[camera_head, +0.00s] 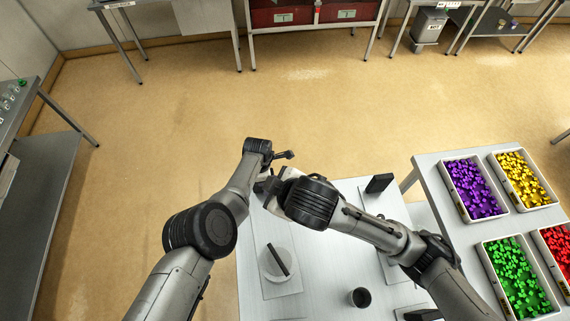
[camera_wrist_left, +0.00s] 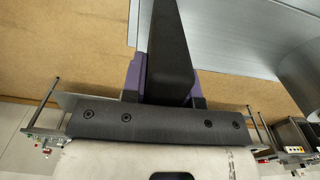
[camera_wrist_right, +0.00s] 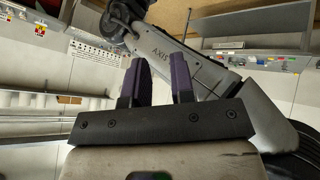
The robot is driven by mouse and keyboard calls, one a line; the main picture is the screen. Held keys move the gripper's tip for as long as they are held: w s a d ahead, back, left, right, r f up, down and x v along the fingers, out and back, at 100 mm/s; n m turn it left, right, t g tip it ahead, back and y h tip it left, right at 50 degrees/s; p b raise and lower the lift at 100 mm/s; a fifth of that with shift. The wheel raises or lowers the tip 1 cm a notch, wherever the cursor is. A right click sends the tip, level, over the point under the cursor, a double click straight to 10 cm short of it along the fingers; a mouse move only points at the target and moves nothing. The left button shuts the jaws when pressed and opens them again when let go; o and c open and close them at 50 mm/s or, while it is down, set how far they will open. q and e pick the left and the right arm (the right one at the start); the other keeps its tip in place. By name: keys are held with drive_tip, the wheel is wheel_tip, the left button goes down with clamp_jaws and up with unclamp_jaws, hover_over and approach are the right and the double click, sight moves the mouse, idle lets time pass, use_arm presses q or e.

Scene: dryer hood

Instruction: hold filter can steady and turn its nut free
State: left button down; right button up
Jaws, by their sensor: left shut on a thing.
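My left gripper (camera_wrist_left: 168,85) is shut on a long black block (camera_wrist_left: 172,45), which sticks out past its purple fingers in the left wrist view. I cannot tell what part this block is. My right gripper (camera_wrist_right: 160,80) is open and empty, with a gap between its purple fingers. In the head view both hands are close together above the table's far left corner, and the arms hide most of their fingers. A pale round part with a black bar across it (camera_head: 277,262) lies on a plate on the table. I cannot clearly make out the filter can or its nut.
The white table (camera_head: 325,270) also holds a dark cup (camera_head: 360,297) and a black block (camera_head: 379,183). A side table at the right carries bins of purple (camera_head: 474,188), yellow (camera_head: 522,179), green and red pieces. Open floor lies beyond the table and to its left.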

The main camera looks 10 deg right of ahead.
wheel_tip(320, 180, up, 5)
drive_tip(key=w+d+t, duration=0.2)
drive_tip(key=shift+d+r+m+t, duration=0.15)
drive_tip(key=shift+r+m+t, duration=0.05)
drive_tip(key=shift+m+t, duration=0.2)
drive_tip(key=m+g+h, duration=0.2)
drive_tip(key=m+g, duration=0.4)
drive_tip(key=g, duration=0.5)
approach(274, 251)
drive_tip(key=x, duration=1)
drive_tip(key=shift+f, duration=0.35)
